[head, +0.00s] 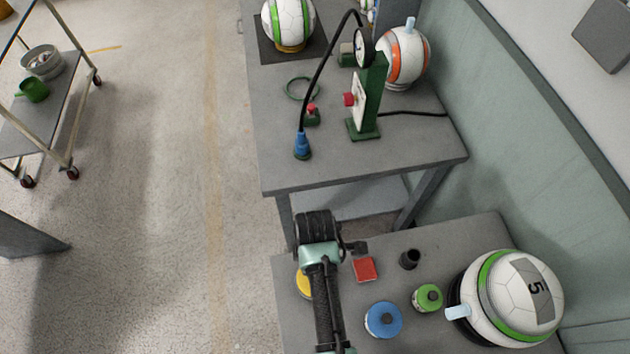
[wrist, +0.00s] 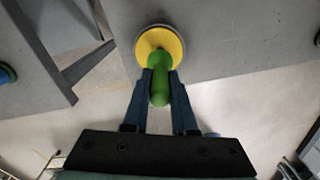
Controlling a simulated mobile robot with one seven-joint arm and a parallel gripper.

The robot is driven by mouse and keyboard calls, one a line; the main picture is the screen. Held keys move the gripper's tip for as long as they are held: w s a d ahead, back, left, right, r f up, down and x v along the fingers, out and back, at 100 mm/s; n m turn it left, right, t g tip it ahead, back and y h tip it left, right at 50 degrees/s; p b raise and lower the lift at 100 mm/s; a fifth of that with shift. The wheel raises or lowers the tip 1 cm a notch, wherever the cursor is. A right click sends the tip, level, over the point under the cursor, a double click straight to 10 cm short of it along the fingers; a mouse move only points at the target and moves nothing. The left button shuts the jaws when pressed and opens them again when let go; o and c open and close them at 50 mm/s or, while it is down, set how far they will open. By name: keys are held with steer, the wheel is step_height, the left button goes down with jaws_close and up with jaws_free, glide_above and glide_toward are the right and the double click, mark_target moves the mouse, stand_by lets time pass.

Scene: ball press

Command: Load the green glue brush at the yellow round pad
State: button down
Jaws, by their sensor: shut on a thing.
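In the wrist view my gripper (wrist: 160,92) is shut on the green glue brush (wrist: 160,88), with one finger on each side of its handle. The brush's far end is over the yellow round pad (wrist: 172,38), near the edge of the grey table. I cannot tell whether the brush touches the pad. In the head view the yellow pad (head: 303,284) shows only partly, at the table's left edge behind my arm. My fingers and the brush are hidden there.
The far table (head: 400,150) holds a gauge stand (head: 368,95) and balls. A cart (head: 55,110) stands left.

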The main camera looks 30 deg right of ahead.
steer(key=shift+r+p, duration=3.35)
steer(key=shift+r, duration=0.1)
steer(key=shift+f, duration=0.1)
